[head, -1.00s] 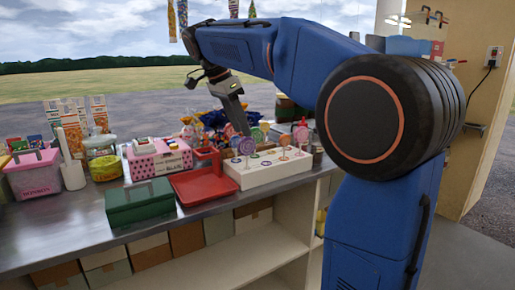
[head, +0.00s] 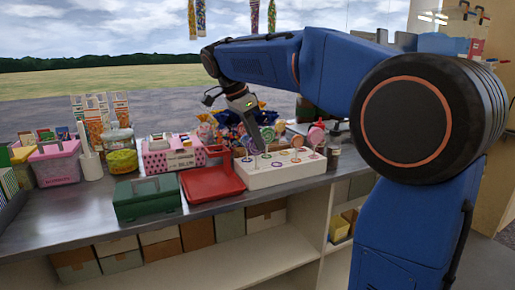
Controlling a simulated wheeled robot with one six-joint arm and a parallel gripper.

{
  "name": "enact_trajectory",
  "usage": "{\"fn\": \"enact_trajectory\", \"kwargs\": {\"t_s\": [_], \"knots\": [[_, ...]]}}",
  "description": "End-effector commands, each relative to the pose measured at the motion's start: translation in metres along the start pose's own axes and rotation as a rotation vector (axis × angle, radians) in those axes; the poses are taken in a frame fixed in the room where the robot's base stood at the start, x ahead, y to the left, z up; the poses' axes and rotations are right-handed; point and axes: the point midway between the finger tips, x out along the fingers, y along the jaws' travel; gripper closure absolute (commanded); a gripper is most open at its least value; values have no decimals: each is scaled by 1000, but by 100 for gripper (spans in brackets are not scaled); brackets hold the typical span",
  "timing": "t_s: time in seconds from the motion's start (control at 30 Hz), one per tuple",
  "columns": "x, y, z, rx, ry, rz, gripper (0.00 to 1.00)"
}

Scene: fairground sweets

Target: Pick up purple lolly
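A white lolly stand (head: 290,177) sits on the counter with several round lollies upright in it. A green lolly (head: 268,134) and a pink lolly (head: 316,136) show clearly. My gripper (head: 255,145) points down over the left end of the stand, among the lollies there. I cannot make out the purple lolly's head; my gripper covers that part of the stand. The fingertips are too small and overlapped to show whether they are open, shut or touching a lolly.
A red tray (head: 212,184) and a dark green box (head: 147,198) stand left of the stand. Behind are a pink dotted box (head: 170,160) and colourful wrapped sweets (head: 212,128). A pink tub (head: 55,165) is farther left. The counter's front edge (head: 90,252) is clear.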

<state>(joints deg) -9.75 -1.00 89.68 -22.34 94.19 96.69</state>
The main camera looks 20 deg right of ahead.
Motion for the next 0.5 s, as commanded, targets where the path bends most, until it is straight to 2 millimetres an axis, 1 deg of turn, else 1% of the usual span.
{"fn": "enact_trajectory", "kwargs": {"t_s": [0.37, 0.5], "knots": [[-1, 0, -1, 0, 0, 0, 100], [-12, -1, -5, 2, 0, -3, 100]]}}
